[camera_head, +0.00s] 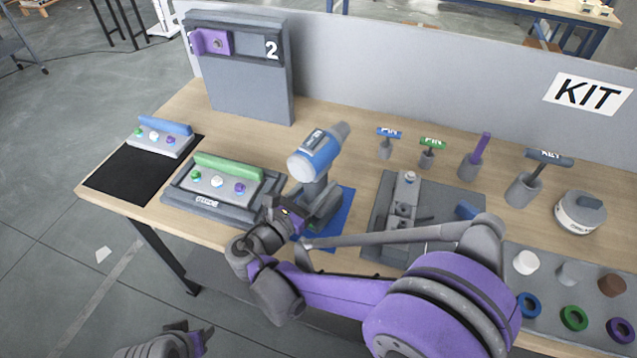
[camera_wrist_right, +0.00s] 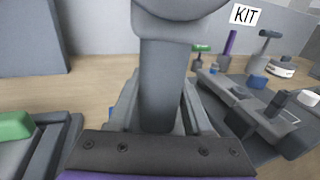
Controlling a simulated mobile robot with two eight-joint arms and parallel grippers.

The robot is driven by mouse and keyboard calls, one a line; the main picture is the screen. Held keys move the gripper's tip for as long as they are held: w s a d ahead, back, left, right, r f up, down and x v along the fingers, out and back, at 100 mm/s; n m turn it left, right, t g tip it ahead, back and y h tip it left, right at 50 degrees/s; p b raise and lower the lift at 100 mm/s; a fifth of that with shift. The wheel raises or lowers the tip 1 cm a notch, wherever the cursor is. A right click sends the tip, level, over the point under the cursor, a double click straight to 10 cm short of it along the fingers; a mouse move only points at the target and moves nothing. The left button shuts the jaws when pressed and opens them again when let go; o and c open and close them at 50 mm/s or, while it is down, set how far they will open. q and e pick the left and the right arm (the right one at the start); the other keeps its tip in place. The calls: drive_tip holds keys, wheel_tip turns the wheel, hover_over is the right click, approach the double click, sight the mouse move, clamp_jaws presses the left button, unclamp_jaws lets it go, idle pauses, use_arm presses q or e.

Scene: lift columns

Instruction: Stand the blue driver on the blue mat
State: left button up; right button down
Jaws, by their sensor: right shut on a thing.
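The blue driver (camera_head: 316,160), a blue and grey drill-like tool, is upright or nearly so at the table's middle, its nose toward the upper right. My right gripper (camera_head: 316,200) is shut on its grey handle, which stands between the fingers in the right wrist view (camera_wrist_right: 165,85). The blue mat (camera_head: 345,208) lies under and around the driver and gripper, mostly covered by them. Whether the driver's foot touches the mat is hidden. My left gripper (camera_head: 185,343) is at the bottom left edge, away from the table and partly cut off; its jaws are unclear.
A grey tray with a green-handled block (camera_head: 240,170) is close left of the mat. A black mat (camera_head: 125,178) with a blue-handled block (camera_head: 160,138) lies farther left. A grey fixture plate (camera_head: 382,215) is close right. Holders with keys and a purple rod (camera_head: 480,148) stand behind.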

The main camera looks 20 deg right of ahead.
drive_tip(key=shift+f+b, duration=0.3)
idle(0.6)
drive_tip(key=shift+c, duration=1.2)
unclamp_jaws()
drive_tip(key=v, duration=1.1)
drive_tip(key=shift+b, duration=0.4)
